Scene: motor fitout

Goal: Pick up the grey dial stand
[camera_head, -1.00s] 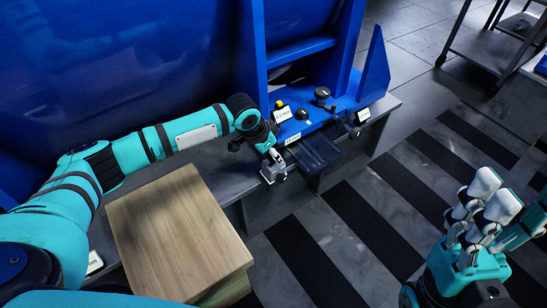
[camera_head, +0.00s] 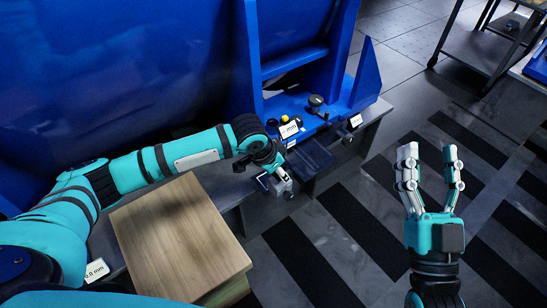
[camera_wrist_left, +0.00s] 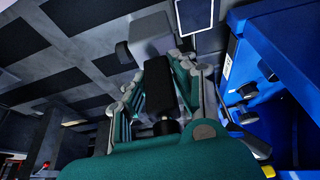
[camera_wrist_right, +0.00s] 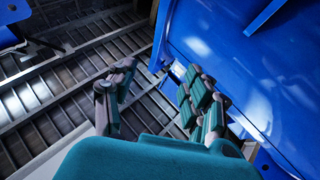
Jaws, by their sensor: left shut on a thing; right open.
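The grey dial stand (camera_head: 282,187) is a small grey block with a dark knob, at the front edge of the bench below the blue machine. My left gripper (camera_head: 270,170) is shut on it. In the left wrist view the stand's grey block (camera_wrist_left: 152,36) and a dark post show between and beyond the fingers of my left gripper (camera_wrist_left: 163,78). I cannot tell whether the stand touches the bench. My right gripper (camera_head: 428,170) is open and empty, upright over the striped floor. It also shows open in the right wrist view (camera_wrist_right: 155,95).
A wooden block (camera_head: 180,235) lies left of the stand. The blue machine (camera_head: 335,60) holds white display labels (camera_head: 289,130), knobs and a dark tray (camera_head: 310,158) close to my left gripper. A dark cart (camera_head: 480,50) stands at the upper right. The striped floor (camera_head: 340,230) is clear.

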